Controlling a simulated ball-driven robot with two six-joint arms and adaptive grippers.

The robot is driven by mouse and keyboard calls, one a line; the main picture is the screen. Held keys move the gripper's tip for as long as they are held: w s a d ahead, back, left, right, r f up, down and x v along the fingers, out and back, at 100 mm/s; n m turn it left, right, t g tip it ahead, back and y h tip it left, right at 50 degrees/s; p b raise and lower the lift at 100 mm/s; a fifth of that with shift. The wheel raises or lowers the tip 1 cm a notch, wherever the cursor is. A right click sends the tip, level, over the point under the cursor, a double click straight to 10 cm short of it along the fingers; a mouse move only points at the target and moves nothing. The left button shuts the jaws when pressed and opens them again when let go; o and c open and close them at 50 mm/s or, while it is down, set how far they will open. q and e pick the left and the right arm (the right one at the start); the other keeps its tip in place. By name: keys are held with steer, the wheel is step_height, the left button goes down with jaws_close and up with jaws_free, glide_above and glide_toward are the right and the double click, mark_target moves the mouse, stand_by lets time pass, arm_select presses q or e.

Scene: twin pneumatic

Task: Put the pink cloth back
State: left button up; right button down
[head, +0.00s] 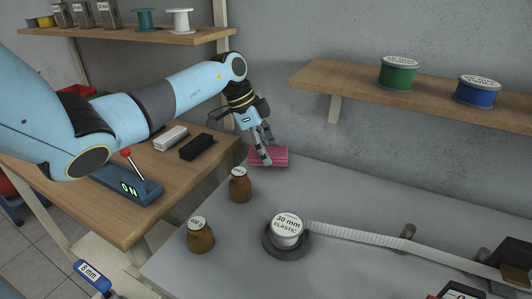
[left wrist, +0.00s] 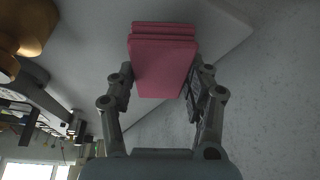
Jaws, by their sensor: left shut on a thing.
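The pink cloth (head: 273,158) is a folded stack at the back left of the grey table, close to the wall. My left gripper (head: 263,158) reaches down to it from above and is shut on it. In the left wrist view the pink cloth (left wrist: 163,62) sits between the two fingers of my left gripper (left wrist: 162,85), its folded layers facing the camera. The head view does not clearly show whether the cloth touches the table. My right gripper is in neither view.
Two brown bottles (head: 240,186) (head: 201,236) stand near the table's left edge. An elastic spool (head: 287,231) sits right of them, its white band running right. A shelf (head: 350,84) with green and blue spools is above. A wooden bench (head: 100,215) is at left.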

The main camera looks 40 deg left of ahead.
arm_select(q)
steer(key=shift+f, duration=0.6)
steer(key=shift+f, duration=0.1)
steer(key=o, duration=1.1)
